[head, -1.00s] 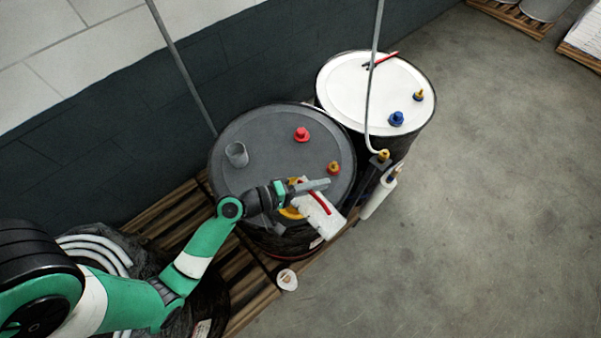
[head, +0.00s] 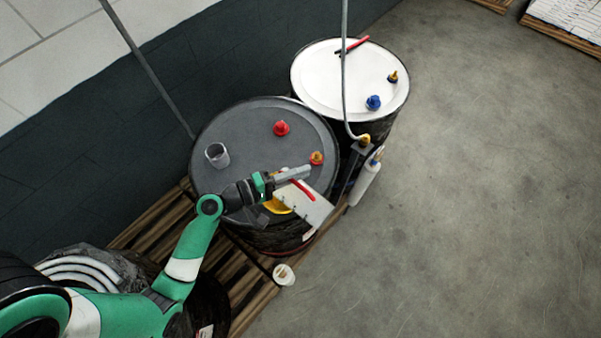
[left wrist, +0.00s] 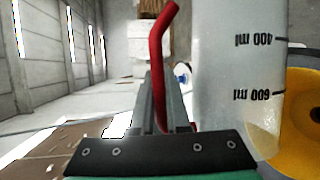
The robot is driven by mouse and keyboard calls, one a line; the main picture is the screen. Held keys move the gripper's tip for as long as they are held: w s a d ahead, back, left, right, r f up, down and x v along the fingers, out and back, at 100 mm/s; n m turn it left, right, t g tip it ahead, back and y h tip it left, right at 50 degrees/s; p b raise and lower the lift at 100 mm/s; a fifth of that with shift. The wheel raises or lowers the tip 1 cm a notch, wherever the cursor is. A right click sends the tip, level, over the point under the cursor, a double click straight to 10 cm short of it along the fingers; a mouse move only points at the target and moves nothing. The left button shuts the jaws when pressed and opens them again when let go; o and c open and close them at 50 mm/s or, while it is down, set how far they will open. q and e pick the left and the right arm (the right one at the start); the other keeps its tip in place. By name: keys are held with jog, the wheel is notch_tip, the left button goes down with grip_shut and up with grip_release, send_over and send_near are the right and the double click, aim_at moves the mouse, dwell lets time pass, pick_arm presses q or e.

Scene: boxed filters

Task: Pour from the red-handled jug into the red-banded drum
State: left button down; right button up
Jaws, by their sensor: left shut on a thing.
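The red-handled jug (head: 312,212) is translucent white with ml marks, and its red handle shows in the left wrist view (left wrist: 157,60). My left gripper (head: 298,176) is shut on the handle, holding the jug over the near right edge of the grey-topped drum (head: 245,135). A red line shows low on that drum's side. A yellow funnel-like piece (head: 274,205) lies beside the jug, partly hidden by jug and gripper. In the left wrist view the marks appear inverted, and pale yellow liquid (left wrist: 262,138) shows near the 600 mark. No pouring stream is visible. My right gripper is out of view.
The grey lid carries a red cap (head: 281,128), an orange-and-red cap (head: 316,158) and a grey cup (head: 217,155). A white-topped drum (head: 335,75) stands behind right, with a grey pipe at its front. A small white cup (head: 284,274) is on the pallet edge.

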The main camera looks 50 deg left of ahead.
pick_arm(q)
jog(key=shift+a+r, duration=0.1)
jog(key=shift+a, duration=0.2)
dwell(0.6)
jog(key=shift+s+a+r+n, duration=0.1)
jog(key=shift+a+n, duration=0.2)
jog(key=shift+n, duration=0.1)
jog(key=shift+a+r+n+t+h+b, duration=0.1)
jog(key=shift+a+n+t+h+b, duration=0.2)
jog(key=shift+a+b, duration=0.2)
dwell(0.5)
jog(key=shift+s+a+r, duration=0.1)
jog(key=shift+a, duration=0.05)
jog(key=shift+a+r, duration=0.1)
dwell(0.9)
jog(key=shift+s+a+n+t+p, duration=0.1)
jog(key=shift+a+n+t+p, duration=0.2)
jog(key=shift+a+n+p, duration=0.4)
jog(key=shift+d, duration=0.15)
dwell(0.4)
